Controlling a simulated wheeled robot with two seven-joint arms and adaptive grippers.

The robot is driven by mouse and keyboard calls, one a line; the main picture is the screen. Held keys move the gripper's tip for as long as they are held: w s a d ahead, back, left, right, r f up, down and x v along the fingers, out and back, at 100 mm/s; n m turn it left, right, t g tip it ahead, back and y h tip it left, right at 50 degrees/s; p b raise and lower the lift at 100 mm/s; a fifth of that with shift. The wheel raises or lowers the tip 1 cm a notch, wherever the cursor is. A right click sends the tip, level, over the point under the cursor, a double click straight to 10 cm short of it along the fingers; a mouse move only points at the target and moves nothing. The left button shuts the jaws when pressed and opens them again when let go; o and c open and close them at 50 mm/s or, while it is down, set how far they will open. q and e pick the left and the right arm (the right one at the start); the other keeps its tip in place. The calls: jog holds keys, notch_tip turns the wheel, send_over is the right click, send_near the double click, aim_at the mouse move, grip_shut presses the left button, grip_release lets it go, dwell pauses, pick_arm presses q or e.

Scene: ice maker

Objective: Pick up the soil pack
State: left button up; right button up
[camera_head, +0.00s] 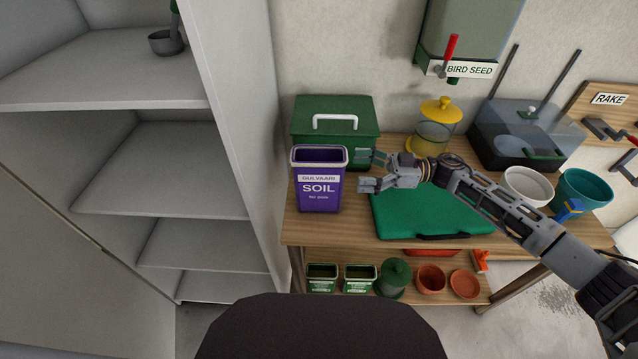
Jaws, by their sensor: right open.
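The soil pack (318,199) is a purple, box-like pack with a white label reading SOIL. It stands upright on the left part of the wooden table, in front of a green box. My right gripper (368,171) comes in from the right. It is open and empty, with its fingers pointing left toward the right side of the pack. A small gap shows between the fingertips and the pack. My left gripper is not in view.
A green toolbox (364,128) with a white handle stands behind the pack. A green mat or case (429,212) lies right, below my right arm. A yellow-lidded jar (434,128), white bowl (528,186) and teal pot (583,189) stand farther right. A grey cabinet (236,120) is close left.

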aim_at(324, 168)
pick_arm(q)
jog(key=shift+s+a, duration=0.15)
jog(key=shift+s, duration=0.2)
pick_arm(e)
jog(key=a, duration=0.4)
jog(key=shift+a, duration=0.35)
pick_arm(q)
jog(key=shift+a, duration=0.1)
pick_arm(e)
jog(key=shift+a, duration=0.6)
jog(key=shift+a+r+p, duration=0.1)
jog(key=shift+a+p, duration=0.2)
jog(key=shift+a, duration=1.7)
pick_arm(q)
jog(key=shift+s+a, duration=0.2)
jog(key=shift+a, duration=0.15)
pick_arm(e)
jog(key=c, duration=0.9)
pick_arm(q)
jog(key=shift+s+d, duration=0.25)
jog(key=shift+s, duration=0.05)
pick_arm(e)
jog(key=c, duration=0.8)
